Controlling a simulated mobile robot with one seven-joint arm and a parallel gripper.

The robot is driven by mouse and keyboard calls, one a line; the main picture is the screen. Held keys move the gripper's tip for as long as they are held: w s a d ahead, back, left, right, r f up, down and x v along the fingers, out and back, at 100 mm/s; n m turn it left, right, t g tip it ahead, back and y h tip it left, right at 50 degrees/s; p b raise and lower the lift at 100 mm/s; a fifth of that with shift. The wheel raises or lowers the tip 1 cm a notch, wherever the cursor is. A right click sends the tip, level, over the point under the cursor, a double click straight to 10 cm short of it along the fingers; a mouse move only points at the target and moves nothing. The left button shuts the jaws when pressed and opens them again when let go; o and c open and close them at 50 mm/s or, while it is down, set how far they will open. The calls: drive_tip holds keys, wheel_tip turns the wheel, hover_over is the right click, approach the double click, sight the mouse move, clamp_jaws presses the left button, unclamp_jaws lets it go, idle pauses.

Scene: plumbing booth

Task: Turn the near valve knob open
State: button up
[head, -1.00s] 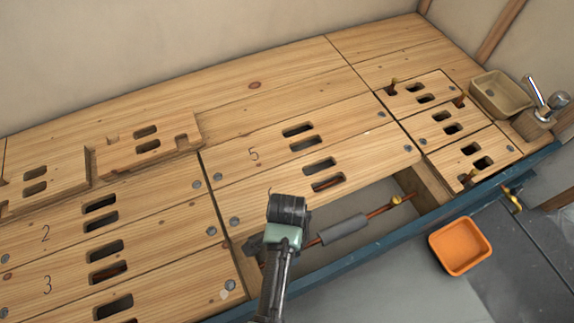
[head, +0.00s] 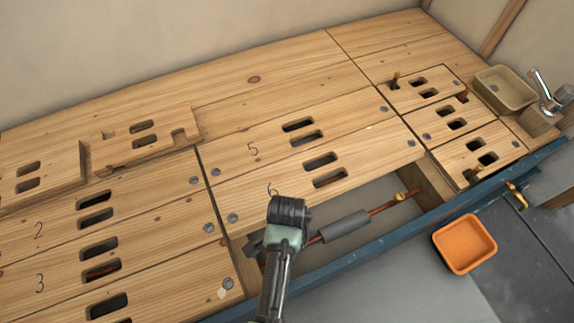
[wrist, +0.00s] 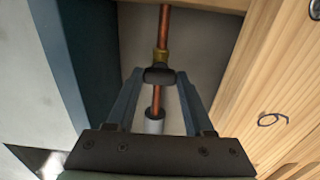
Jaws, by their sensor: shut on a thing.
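The near valve knob (wrist: 160,76) is a small dark handle on a brass fitting (wrist: 161,56) of a copper pipe (wrist: 165,27), seen in the wrist view. My gripper (wrist: 159,84) has its two fingers on either side of the knob and is shut on it. In the head view my dark wrist and green-grey arm link stand over the left end of the open bay and hide the knob. The pipe shows there to the right with a grey sleeve (head: 345,227) and a brass fitting (head: 402,196) at its far end.
Wooden floor panels (head: 270,172) with slots and screws surround the bay. A blue rail (head: 375,245) runs along its front side. An orange tray (head: 465,243) lies beyond the rail at the right. A tan bin (head: 505,90) sits at the far right.

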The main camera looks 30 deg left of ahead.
clamp_jaws()
drive_tip(key=shift+r+p, duration=0.1)
drive_tip(key=shift+p, duration=0.2)
drive_tip(key=n+p, duration=0.2)
drive_tip(key=p, duration=0.1)
drive_tip(key=shift+r+n, duration=0.2)
drive_tip(key=shift+n, duration=0.2)
drive_tip(key=n+p, duration=0.5)
drive_tip(key=n, duration=0.2)
drive_tip(key=n+p, duration=0.2)
drive_tip(key=shift+f+n, duration=0.2)
drive_tip(key=shift+n, duration=0.2)
drive_tip(key=n+p, duration=0.1)
drive_tip(key=n, duration=0.4)
drive_tip(key=shift+f+n, duration=0.1)
drive_tip(key=shift+n, duration=0.2)
